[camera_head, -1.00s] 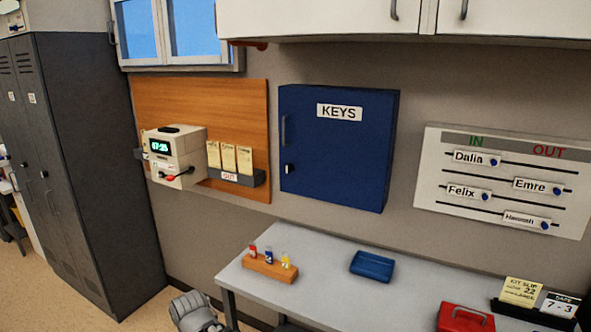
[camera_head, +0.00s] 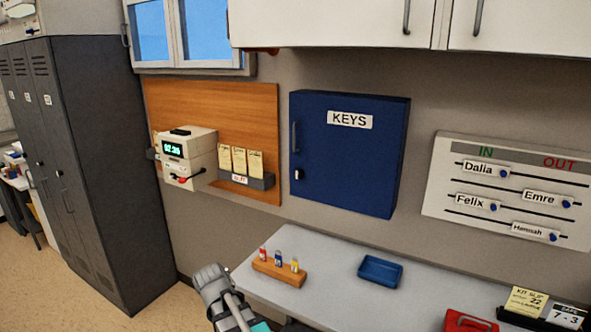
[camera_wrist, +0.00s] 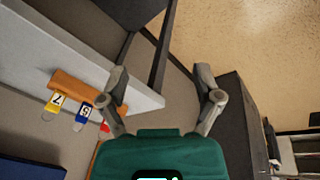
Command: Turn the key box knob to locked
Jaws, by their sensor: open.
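The key box (camera_head: 345,160) is a blue wall cabinet labelled KEYS, with its door shut. Its knob (camera_head: 298,174) is a small light piece at the left edge of the door, below a dark handle (camera_head: 294,137). Its exact turn is too small to tell. My gripper (camera_wrist: 162,85) is open and empty in the wrist view, with its two fingers spread. In the head view my arm shows at the bottom centre, below and left of the key box and well apart from it. The key box's blue edge (camera_wrist: 25,168) seems to show at the wrist view's lower left.
The desk (camera_head: 330,260) under the box holds a wooden block of key tags (camera_head: 279,272), a blue tray (camera_head: 380,271) and a red box (camera_head: 468,322). A time clock (camera_head: 188,157) and card rack (camera_head: 247,180) stand out left of the box. Dark lockers (camera_head: 95,170) stand farther left.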

